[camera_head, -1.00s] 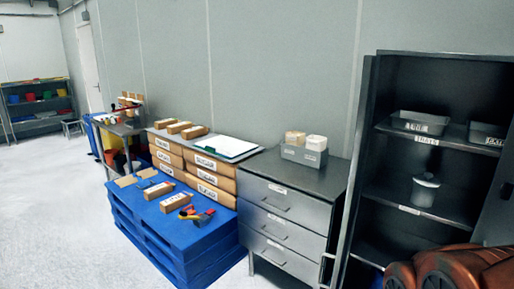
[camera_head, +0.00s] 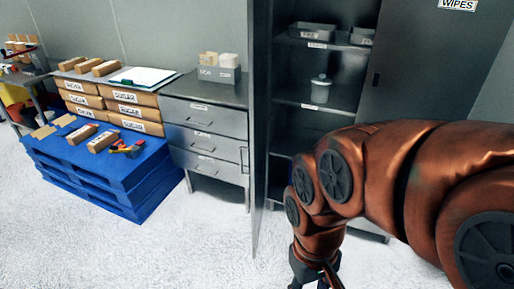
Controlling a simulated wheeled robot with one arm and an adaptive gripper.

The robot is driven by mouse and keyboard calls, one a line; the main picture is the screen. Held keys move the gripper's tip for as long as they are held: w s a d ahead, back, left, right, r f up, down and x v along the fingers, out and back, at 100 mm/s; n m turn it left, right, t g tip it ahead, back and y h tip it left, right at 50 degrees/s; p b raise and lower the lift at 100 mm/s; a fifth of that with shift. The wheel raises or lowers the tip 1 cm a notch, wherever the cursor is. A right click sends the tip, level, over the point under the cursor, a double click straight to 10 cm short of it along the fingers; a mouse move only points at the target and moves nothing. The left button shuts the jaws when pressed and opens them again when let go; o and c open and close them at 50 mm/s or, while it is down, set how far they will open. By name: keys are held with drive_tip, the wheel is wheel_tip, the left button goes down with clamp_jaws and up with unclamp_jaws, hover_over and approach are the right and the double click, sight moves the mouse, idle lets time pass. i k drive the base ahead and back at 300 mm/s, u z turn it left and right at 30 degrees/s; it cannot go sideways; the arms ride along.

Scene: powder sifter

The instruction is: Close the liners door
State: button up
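A dark grey metal cabinet (camera_head: 318,123) stands with its left half uncovered. Its left door (camera_head: 257,130) stands swung out into the room and shows nearly edge-on, with a handle on its left side. No liners label is readable; the face that might carry it is turned away. The right door (camera_head: 415,75) carries a WIPES label and covers the right part of the cabinet. My gripper (camera_head: 318,283) points down at the bottom of the picture, right of the left door and apart from it in the picture. Its fingertips are cut off by the frame edge.
Left of the open door is a grey drawer unit (camera_head: 205,135) with a small bin on top. Further left, a blue pallet (camera_head: 110,175) holds sugar boxes. Shelves inside the cabinet hold bins and a lidded pot (camera_head: 320,89). The floor in front (camera_head: 150,250) is clear.

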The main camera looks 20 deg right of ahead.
sight(258, 11)
drive_tip(key=u, duration=1.25)
drive_tip(key=i, duration=1)
drive_tip(key=z, duration=2.05)
drive_tip(key=k, duration=0.15)
drive_tip(key=u, duration=1.75)
